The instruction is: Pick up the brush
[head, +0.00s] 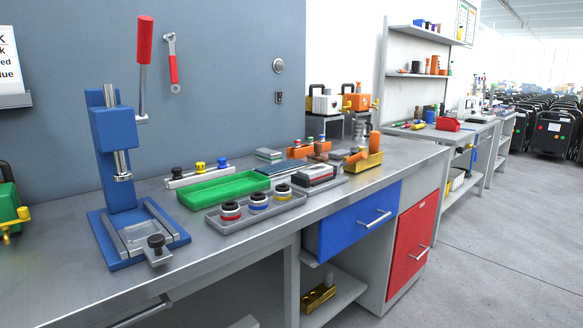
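I cannot pick out a brush for certain in the head view. A low dark block with a red edge (319,174) lies right of the centre of the workbench (226,248), on a grey plate. It is too small to tell whether it is the brush. My gripper is not in view.
A blue lever press (116,140) with a red handle stands at the left. A green tray (224,190) and a grey tray (214,221) with three ringed parts sit mid-bench. A yellow block (362,163) stands at the right. The bench's front strip is mostly clear.

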